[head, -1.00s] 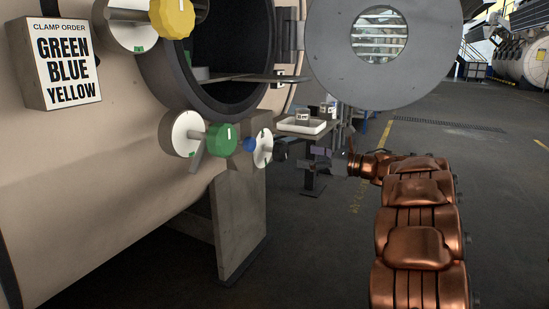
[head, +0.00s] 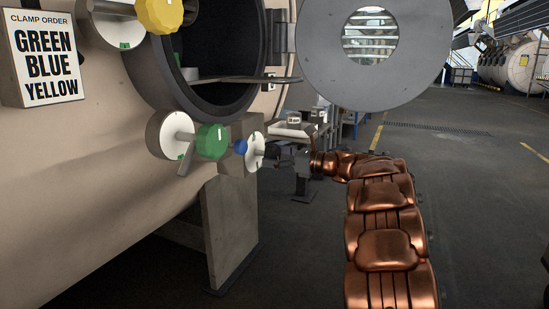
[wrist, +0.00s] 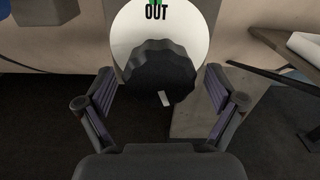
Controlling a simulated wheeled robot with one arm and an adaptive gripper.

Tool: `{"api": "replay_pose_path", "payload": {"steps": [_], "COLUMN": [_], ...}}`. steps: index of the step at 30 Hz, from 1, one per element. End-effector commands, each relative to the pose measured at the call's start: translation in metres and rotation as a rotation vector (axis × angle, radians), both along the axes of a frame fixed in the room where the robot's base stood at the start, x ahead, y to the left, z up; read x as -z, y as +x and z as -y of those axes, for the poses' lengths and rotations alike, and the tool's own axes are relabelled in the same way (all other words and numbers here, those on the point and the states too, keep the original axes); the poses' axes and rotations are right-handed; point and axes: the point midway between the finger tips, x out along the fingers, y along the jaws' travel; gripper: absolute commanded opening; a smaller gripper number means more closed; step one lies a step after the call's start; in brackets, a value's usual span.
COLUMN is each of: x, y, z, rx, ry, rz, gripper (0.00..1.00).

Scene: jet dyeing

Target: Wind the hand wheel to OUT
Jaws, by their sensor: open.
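The hand wheel (wrist: 150,72) is a black lobed knob in front of a white dial (wrist: 195,28). The dial carries the word OUT and a green mark at its top. A white mark on the wheel points down, slightly right, away from OUT. In the head view the dial (head: 256,151) is seen edge-on beside a blue knob, and the wheel is small and dark. My gripper (wrist: 160,82) is open, with one finger on each side of the wheel's lower part. Gaps show between fingers and wheel. In the head view my gripper (head: 294,158) is just right of the dial.
A green clamp knob (head: 211,141) and a yellow one (head: 160,14) sit around the open vessel mouth. The round door (head: 420,80) hangs open above my arm. A white tray (head: 291,131) stands behind the wheel. The floor at right is clear.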

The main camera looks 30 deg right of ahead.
Motion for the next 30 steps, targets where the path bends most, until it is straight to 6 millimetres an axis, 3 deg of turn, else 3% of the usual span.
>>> {"api": "replay_pose_path", "payload": {"steps": [4,21,30], "x": [-0.0001,0.0,-0.0005], "y": [0.0001,0.0001,0.0], "z": [-0.0004,-0.0005,-0.0005], "rx": [-0.001,-0.001,-0.001], "ry": [0.0,0.0,0.031], "rz": [0.0,0.0,-0.019], "gripper": [0.93,0.34,0.34]}}
